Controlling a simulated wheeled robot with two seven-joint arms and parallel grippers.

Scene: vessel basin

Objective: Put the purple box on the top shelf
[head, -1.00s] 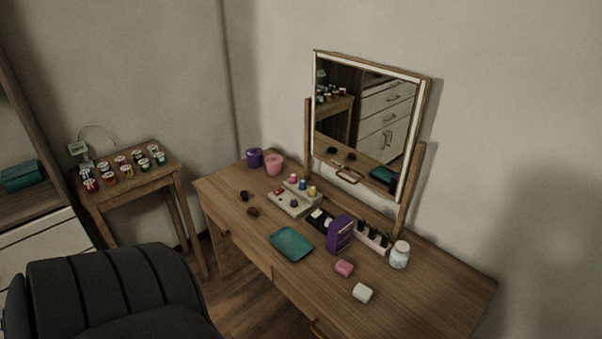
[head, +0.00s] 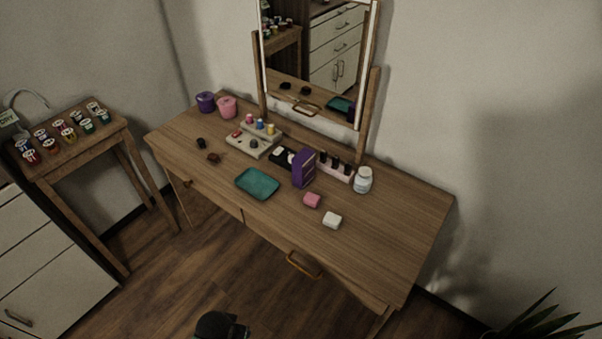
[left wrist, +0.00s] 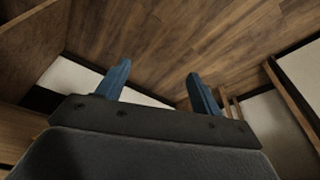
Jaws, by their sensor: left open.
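The purple box (head: 303,168) stands upright on the wooden dressing table, among small cosmetics in front of the mirror. No gripper is near it. My left gripper (left wrist: 158,70) shows in the left wrist view with its two blue fingers apart and nothing between them; wood floor lies beyond. A small dark piece at the bottom edge of the head view is cut off, and I cannot tell what part it is. My right gripper is not in view. No top shelf can be made out now.
A side table (head: 50,160) with several small pots and a white drawer unit (head: 50,260) stand left. Open floor lies in front.

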